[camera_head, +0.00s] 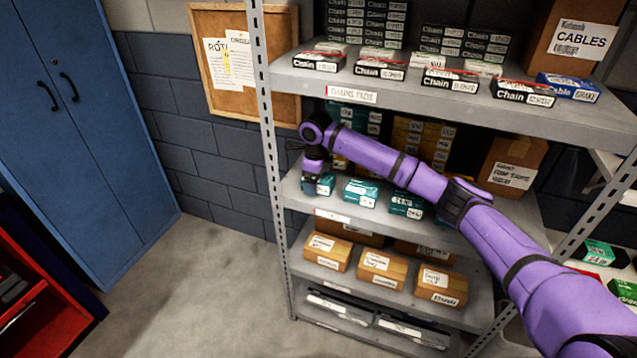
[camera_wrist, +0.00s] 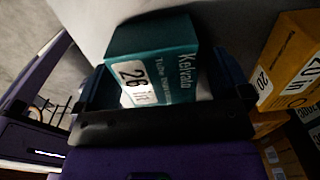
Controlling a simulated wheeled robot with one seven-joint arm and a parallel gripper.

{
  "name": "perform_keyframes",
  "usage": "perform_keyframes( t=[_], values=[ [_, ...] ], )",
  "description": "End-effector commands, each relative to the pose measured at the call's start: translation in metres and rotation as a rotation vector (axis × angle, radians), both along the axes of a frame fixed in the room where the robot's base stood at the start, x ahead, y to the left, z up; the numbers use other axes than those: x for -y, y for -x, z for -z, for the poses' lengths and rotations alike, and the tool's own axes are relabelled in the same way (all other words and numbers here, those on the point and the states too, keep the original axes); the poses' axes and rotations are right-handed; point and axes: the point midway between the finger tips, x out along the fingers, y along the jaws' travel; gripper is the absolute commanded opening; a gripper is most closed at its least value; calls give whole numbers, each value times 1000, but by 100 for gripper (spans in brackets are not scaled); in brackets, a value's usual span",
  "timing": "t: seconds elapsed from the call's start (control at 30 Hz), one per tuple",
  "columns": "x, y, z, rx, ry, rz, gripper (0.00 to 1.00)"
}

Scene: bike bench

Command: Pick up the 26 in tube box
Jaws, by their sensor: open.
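The 26 in tube box is a teal box with a white "26 in" label. It shows in the wrist view (camera_wrist: 150,45) between the two fingers of my gripper (camera_wrist: 163,84). The fingers are open, one on each side of the box, and I cannot tell whether either touches it. In the head view my gripper (camera_head: 313,188) points down at the left end of the middle shelf. The teal box (camera_head: 327,182) there is partly hidden by the gripper.
More teal boxes (camera_head: 361,191) stand to the right on the same shelf (camera_head: 345,213). A yellow "20 in" box (camera_wrist: 290,62) is at the right in the wrist view. The upper shelf (camera_head: 400,85) with chain boxes overhangs. A metal post (camera_head: 268,130) stands left of the gripper.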

Motion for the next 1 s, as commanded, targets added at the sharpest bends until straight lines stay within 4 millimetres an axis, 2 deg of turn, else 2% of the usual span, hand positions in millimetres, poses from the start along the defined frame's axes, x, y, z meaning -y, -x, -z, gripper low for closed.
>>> perform_keyframes(
  t=[0.27, 0.5, 0.53, 0.83, 1.0],
  values=[
    [0, 0, 5, 0, -1, 0, 96],
    [0, 0, 5, 0, 0, 0, 41],
    [0, 0, 5, 0, 0, 0, 38],
    [0, 0, 1, 0, -1, 0, 38],
    [0, 0, -23, 2, -2, 0, 38]
  ],
)
